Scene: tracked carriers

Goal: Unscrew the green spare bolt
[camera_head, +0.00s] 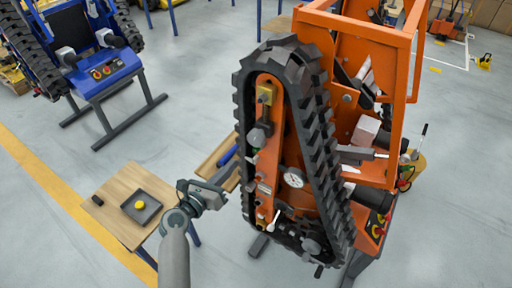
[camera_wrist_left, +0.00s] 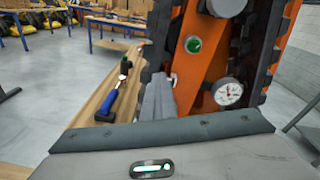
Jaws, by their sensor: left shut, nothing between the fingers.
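The tracked orange carrier (camera_head: 372,30) stands upright with its black track and orange side plate facing me. A green round part (camera_head: 254,152), apparently the green bolt, sits on that plate. It also shows in the left wrist view as a green disc in a pale ring (camera_wrist_left: 193,45). My left gripper (camera_head: 232,177) is shut and empty, left of the track's lower half. In the left wrist view its closed fingers (camera_wrist_left: 158,98) point toward the plate, below and left of the green part, apparently apart from it. My right gripper is not in view.
A round gauge (camera_wrist_left: 229,94) is on the plate. A wooden bench (camera_head: 124,185) at left holds a dark tray (camera_head: 141,208) with a yellow piece. A blue-handled tool (camera_wrist_left: 115,96) lies on wood beside my fingers. A blue carrier (camera_head: 75,60) stands far left.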

